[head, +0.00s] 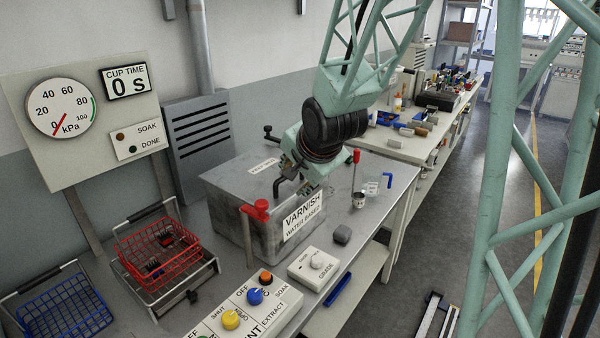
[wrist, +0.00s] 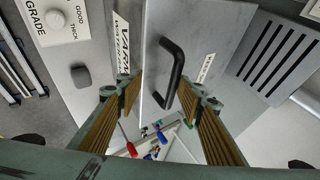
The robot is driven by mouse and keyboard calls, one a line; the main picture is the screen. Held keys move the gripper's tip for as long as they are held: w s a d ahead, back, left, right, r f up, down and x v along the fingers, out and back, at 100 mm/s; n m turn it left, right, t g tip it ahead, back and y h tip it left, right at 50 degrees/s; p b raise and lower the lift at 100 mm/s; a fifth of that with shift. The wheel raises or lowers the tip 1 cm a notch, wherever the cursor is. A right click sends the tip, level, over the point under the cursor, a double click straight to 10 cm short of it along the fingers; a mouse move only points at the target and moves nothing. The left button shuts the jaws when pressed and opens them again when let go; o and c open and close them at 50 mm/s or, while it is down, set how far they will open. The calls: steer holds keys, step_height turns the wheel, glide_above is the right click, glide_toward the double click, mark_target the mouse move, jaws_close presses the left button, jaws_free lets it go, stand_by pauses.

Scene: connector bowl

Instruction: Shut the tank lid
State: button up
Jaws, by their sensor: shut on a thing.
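The grey metal tank (head: 222,215) stands on the bench with a "VARNISH WATER BASED" label on its front. Its flat grey lid (head: 228,178) lies over the top and looks level; whether it is fully seated I cannot tell. The lid's dark bent handle (head: 279,187) stands up beside my gripper (head: 306,187) and shows clearly in the wrist view (wrist: 176,62). The exact contact is hard to see.
A red knob (head: 257,208) stands at the tank's front left corner. A grey block (head: 342,234), grade box (head: 313,265) and control panel (head: 245,308) are in front. A red basket (head: 160,255) is left.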

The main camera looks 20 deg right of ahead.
steer(key=shift+s+r, duration=0.35)
steer(key=shift+s, duration=0.5)
steer(key=shift+c, duration=0.2)
steer(key=shift+s+d+r, duration=0.1)
steer(key=shift+s+r, duration=0.25)
steer(key=c, duration=0.4)
steer(key=shift+o, duration=0.2)
steer(key=shift+s+r, duration=0.45)
steer(key=shift+r, duration=0.4)
steer(key=shift+s+r, duration=0.45)
steer(key=shift+r, duration=0.4)
steer(key=s+a+r+n+g, duration=0.1)
steer(key=s+n, duration=0.3)
steer(key=s, duration=0.8)
steer(key=s+a+r+n+g, duration=0.2)
steer(key=s+a+r+n, duration=0.1)
steer(key=s, duration=0.9)
steer(key=s+a+r+n+g, duration=0.1)
steer(key=s+a+r+n, duration=0.2)
steer(key=s, duration=0.9)
steer(key=n, duration=0.3)
steer(key=shift+s+a+n+y, duration=0.3)
steer(key=shift+a+y, duration=0.05)
steer(key=shift+y, duration=0.05)
